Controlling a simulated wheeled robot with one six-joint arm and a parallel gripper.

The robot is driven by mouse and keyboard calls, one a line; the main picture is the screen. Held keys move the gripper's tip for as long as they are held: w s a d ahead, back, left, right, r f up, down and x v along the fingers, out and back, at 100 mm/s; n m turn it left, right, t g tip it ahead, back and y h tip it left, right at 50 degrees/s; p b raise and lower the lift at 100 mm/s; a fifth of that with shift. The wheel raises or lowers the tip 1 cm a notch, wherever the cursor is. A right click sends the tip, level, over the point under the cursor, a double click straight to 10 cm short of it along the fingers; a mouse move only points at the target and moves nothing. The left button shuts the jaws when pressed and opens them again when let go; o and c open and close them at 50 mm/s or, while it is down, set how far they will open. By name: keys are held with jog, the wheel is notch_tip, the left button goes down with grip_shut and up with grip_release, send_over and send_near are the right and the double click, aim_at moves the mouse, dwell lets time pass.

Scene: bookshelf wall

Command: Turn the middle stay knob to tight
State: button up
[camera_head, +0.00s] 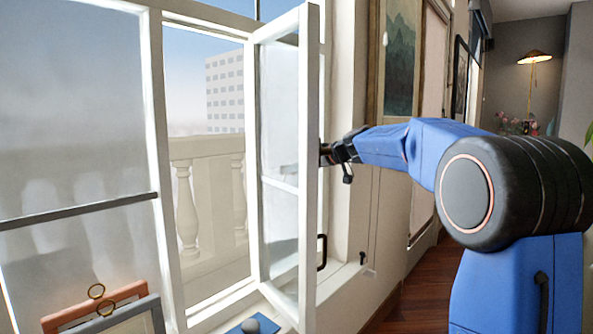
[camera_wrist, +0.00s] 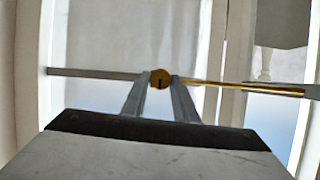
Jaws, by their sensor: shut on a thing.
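The stay knob (camera_wrist: 160,79) is a small round brass piece with a dark mark on its face in the wrist view. A thin brass stay rod (camera_wrist: 240,86) runs from it to the right. My gripper (camera_wrist: 159,76) is shut on the knob, with one finger on each side. In the head view my gripper (camera_head: 327,154) reaches the open window sash (camera_head: 309,190) at about mid-height. The knob is hidden there behind the sash frame and my gripper. I cannot tell how far the knob is turned.
The sash stands open, with a dark handle (camera_head: 321,252) low on its right. A balcony balustrade (camera_head: 208,200) is outside. Picture frames (camera_head: 100,315) lean at the bottom left. A framed picture (camera_head: 402,60) hangs beyond my arm. Wooden floor (camera_head: 425,300) shows at the right.

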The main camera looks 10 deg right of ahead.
jog(key=shift+w+d+f+m+g+y, duration=0.1)
jog(key=shift+d+f+m+g+y, duration=0.1)
jog(key=shift+m+y, duration=1.45)
jog(key=shift+w+d+f+m+g+y, duration=0.15)
jog(key=shift+m+y, duration=0.55)
jog(key=shift+m, duration=2)
jog(key=shift+w+d+f+m+g+y, duration=0.2)
jog(key=shift+m+y, duration=0.95)
jog(key=shift+m, duration=1)
jog(key=shift+s, duration=0.15)
jog(key=o, duration=1)
jog(key=v, duration=1.7)
jog(key=shift+d+f, duration=0.1)
jog(key=shift+d, duration=0.1)
